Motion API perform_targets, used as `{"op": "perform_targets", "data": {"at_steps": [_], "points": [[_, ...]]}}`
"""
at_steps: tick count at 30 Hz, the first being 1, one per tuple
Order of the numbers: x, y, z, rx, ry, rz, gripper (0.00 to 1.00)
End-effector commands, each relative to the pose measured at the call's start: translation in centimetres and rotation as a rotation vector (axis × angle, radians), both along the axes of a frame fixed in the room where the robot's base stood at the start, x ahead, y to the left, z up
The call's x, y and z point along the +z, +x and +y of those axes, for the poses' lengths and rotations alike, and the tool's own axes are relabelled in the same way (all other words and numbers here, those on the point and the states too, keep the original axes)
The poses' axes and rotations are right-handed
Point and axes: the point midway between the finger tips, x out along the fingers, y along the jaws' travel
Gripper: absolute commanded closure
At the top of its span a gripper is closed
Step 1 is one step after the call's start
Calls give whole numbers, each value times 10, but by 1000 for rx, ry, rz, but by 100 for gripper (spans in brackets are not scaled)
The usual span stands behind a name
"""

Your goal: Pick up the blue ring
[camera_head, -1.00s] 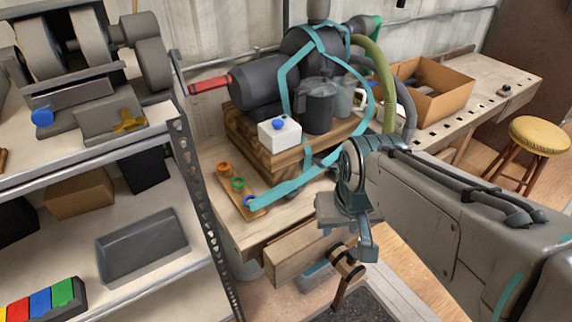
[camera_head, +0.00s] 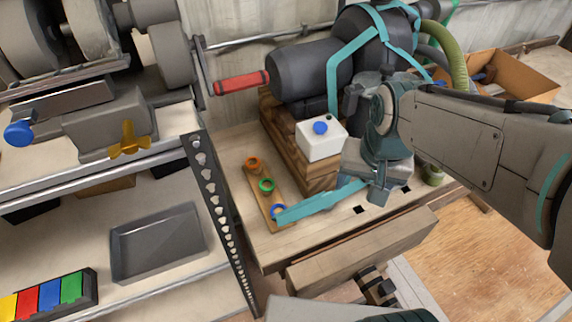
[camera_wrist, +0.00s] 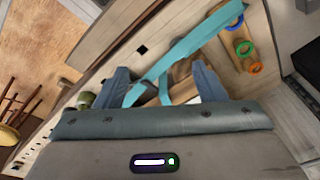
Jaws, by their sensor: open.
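The blue ring (camera_head: 278,211) lies at the near end of a narrow wooden board (camera_head: 259,191) on the workbench. The end of a flat turquoise band (camera_head: 320,203) partly covers it. In the wrist view, a bit of the blue ring (camera_wrist: 237,22) shows at the upper right, beside the band. A green ring (camera_head: 267,185) and an orange ring (camera_head: 253,163) sit in line behind it. My gripper (camera_head: 378,192) is above the bench, to the right of the rings and apart from them. In the wrist view, its fingers (camera_wrist: 161,82) are spread, with the band seen across the gap.
A white box with a blue knob (camera_head: 320,143) stands behind the rings, beside a dark machine with a red handle (camera_head: 241,83). A perforated metal post (camera_head: 216,205) and shelves with a grey tray (camera_head: 158,246) stand at left. The bench drawer (camera_head: 360,248) is below.

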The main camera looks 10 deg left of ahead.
Motion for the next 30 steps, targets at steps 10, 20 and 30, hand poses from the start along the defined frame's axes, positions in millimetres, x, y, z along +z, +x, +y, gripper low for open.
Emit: {"op": "perform_targets", "data": {"at_steps": [10, 20, 30], "points": [[-19, 34, 122, -125, 7, 144, 36], [-42, 31, 164, -169, -11, 175, 36], [-104, 32, 165, -169, -11, 175, 36]]}}
